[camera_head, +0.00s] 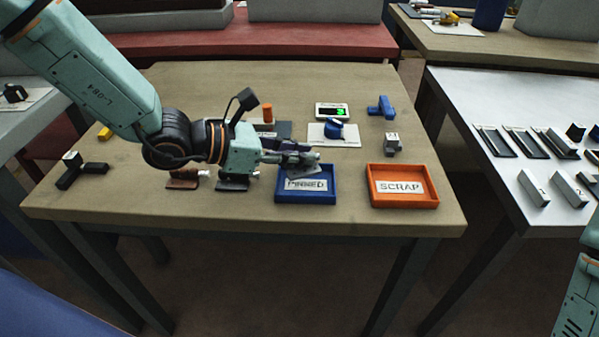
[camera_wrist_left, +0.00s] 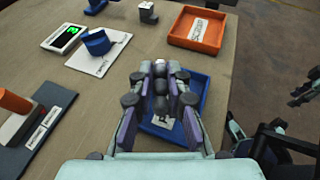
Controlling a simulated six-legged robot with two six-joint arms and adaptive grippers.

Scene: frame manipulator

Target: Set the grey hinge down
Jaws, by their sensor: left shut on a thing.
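My left gripper (camera_head: 303,160) is over the blue tray (camera_head: 277,197) labelled PINNED. It is shut on the grey hinge (camera_head: 306,172), which looks tilted above the tray; I cannot tell if it touches it. In the left wrist view the hinge (camera_wrist_left: 160,88) shows as grey knuckles between the fingers (camera_wrist_left: 159,108), with the blue tray (camera_wrist_left: 203,92) beneath. Of my right arm only a link shows at the head view's lower right edge. Dark finger-like parts at the left wrist view's right edge may be my right gripper (camera_wrist_left: 305,90), too unclear to read.
An orange SCRAP tray (camera_head: 403,204) stands right of the blue one. Behind are a blue round part on a white plate (camera_head: 347,141), a display with green digits (camera_head: 332,111), a grey block (camera_head: 392,144) and a blue part (camera_head: 381,107). Dark parts lie under my left arm.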

